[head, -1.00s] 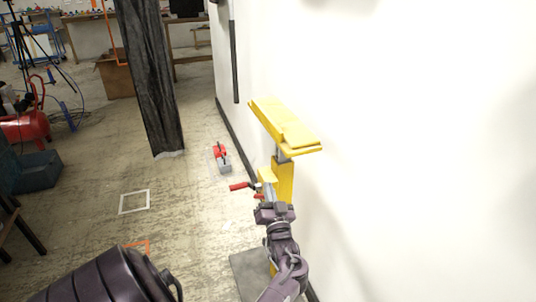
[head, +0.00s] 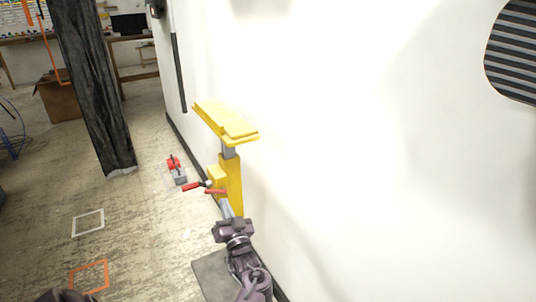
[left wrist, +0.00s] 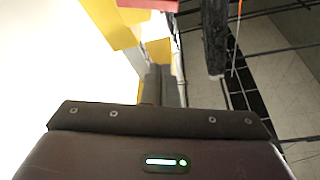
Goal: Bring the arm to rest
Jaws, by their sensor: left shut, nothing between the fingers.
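My left gripper (head: 226,207) is low in the middle of the head view, just in front of a yellow stand (head: 231,180). I cannot tell whether the fingers touch the stand. My right gripper is not in view.
A white wall (head: 370,150) stands close on the right, with a striped vent (head: 514,50). A small red and grey object (head: 176,170) lies on the floor. A black curtain (head: 93,90) hangs at the left. Bare floor (head: 125,210) lies left of the stand.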

